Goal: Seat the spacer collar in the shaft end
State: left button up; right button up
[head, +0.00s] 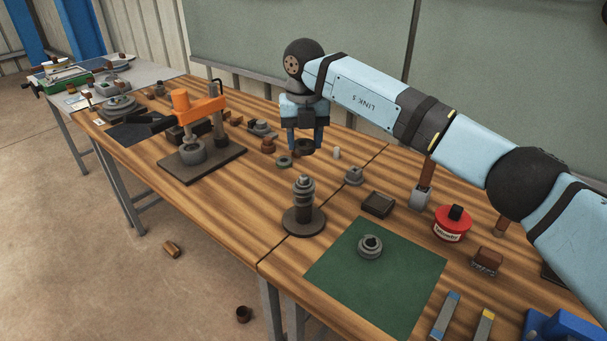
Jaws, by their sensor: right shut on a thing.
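My right gripper (305,142) points down over the far middle of the table, with its arm coming in from the right. It is shut on a dark ring (304,148), which looks like the spacer collar. I cannot tell whether the ring touches the table. A stepped dark shaft (304,195) stands upright on a round base (304,222), nearer to me and apart from the gripper. Its top is a lighter grey stepped end (304,183). My left gripper is not in view.
An orange-armed press (198,108) stands on a dark plate at the left. A green mat (415,265) with a grey flanged part (370,246) lies at the front right. A small greenish ring (284,161), a dark tray (378,205) and a red tin (452,224) are nearby.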

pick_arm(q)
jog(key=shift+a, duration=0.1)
pick_arm(e)
jog(key=shift+w+a, duration=0.1)
jog(key=shift+f, duration=0.1)
jog(key=shift+f+b, duration=1.25)
jog(key=shift+f, duration=1.4)
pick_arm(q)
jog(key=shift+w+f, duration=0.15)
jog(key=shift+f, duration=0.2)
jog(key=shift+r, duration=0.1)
pick_arm(e)
jog(key=shift+f, duration=0.2)
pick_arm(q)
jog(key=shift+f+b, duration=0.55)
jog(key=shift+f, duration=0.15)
pick_arm(e)
jog(key=shift+f, duration=1.3)
jog(key=o, duration=1.1)
